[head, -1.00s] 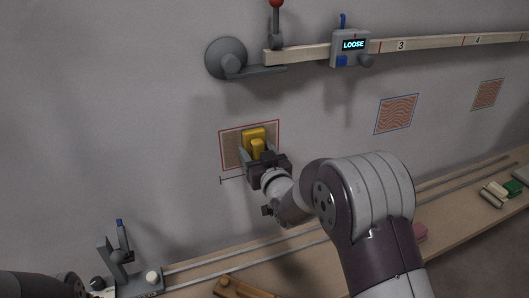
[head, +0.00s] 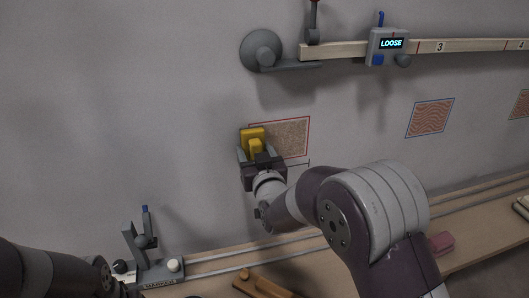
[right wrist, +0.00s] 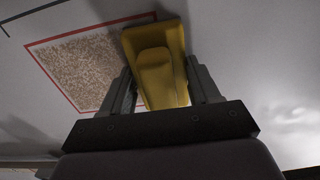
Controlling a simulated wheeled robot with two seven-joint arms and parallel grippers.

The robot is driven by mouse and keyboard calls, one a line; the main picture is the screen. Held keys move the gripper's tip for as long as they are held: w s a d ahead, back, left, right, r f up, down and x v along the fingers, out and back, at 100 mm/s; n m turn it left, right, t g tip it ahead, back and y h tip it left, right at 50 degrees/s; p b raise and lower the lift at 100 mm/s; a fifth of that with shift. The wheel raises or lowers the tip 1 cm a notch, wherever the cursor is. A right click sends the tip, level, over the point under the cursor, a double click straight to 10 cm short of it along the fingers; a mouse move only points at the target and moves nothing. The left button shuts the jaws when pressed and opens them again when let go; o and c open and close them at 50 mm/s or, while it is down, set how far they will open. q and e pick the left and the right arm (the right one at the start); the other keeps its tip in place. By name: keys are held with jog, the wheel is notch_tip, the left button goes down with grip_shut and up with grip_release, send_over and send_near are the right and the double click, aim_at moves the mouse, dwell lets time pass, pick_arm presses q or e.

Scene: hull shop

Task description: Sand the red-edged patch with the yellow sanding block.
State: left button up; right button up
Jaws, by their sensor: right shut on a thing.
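The red-edged patch (head: 291,137) is on the grey wall, its surface evenly speckled brown with no wavy lines visible; it also shows in the right wrist view (right wrist: 80,72). My right gripper (head: 258,164) is shut on the block's raised grip; the wrist view shows a finger on each side of the block (right wrist: 155,45). The block's face is close to the wall; contact is not clear. My left gripper is not visible; only part of its arm shows.
Above is a wooden rail (head: 345,50) with a slider box (head: 388,46) reading LOOSE.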

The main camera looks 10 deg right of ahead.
aim_at(307, 132)
jog(key=shift+r+p, duration=0.7)
jog(key=shift+r, duration=0.3)
jog(key=shift+d, duration=0.2)
jog(key=shift+w+d+f+b, duration=0.1)
jog(key=shift+d+b, duration=0.35)
jog(key=shift+d, duration=0.95)
jog(key=shift+d+f+b, duration=0.1)
jog(key=shift+d+b, duration=0.35)
jog(key=shift+d, duration=0.9)
jog(key=shift+w+d+r, duration=0.1)
jog(key=shift+d+r, duration=0.05)
jog(key=shift+d, duration=4.2)
jog(key=o, duration=0.5)
jog(key=shift+c, duration=0.2)
jog(key=c, duration=0.5)
jog(key=shift+o, duration=0.2)
